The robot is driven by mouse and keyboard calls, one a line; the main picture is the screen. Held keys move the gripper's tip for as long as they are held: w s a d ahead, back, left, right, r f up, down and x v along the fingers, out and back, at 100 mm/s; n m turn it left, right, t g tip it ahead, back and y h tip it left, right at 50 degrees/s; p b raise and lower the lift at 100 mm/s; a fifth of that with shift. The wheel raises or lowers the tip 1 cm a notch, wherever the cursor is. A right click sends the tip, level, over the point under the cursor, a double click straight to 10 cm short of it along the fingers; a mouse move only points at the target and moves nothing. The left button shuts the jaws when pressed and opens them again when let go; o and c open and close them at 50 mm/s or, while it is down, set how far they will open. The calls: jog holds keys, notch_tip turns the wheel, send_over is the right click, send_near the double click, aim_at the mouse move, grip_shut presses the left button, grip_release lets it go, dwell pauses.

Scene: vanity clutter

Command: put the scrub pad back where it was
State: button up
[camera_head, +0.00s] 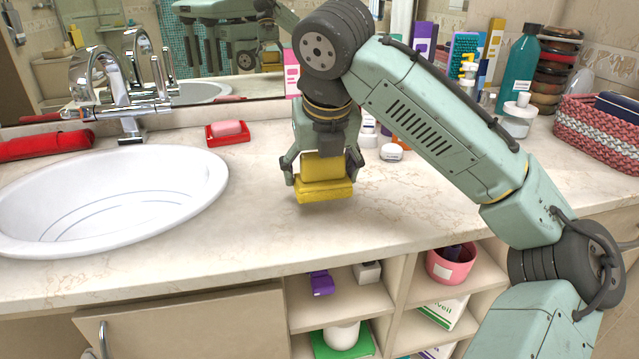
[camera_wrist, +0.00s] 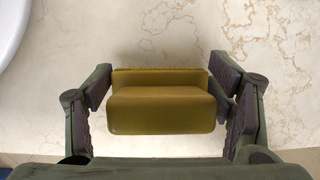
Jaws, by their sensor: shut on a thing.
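The yellow scrub pad (camera_head: 323,190) is between the fingers of my gripper (camera_head: 322,178), over the countertop (camera_head: 240,215) to the right of the sink. It also shows in the wrist view (camera_wrist: 162,102), where my gripper (camera_wrist: 165,95) has a finger at each end of it. The gripper is shut on the pad. A shadow lies on the counter beside the pad; I cannot tell whether the pad touches the counter. The pad's underside is hidden.
A white sink (camera_head: 110,200) with a chrome faucet (camera_head: 125,90) is at the left. A red soap dish (camera_head: 228,138) with pink soap stands behind. A small white jar (camera_head: 391,153), bottles and a woven basket (camera_head: 600,130) are at the right. The front counter is clear.

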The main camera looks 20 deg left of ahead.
aim_at(321, 162)
jog(key=shift+s+f, duration=0.1)
jog(key=shift+f, duration=1.55)
jog(key=shift+f, duration=0.15)
jog(key=o, duration=1.4)
jog(key=shift+o, duration=0.2)
jog(key=v, duration=1.2)
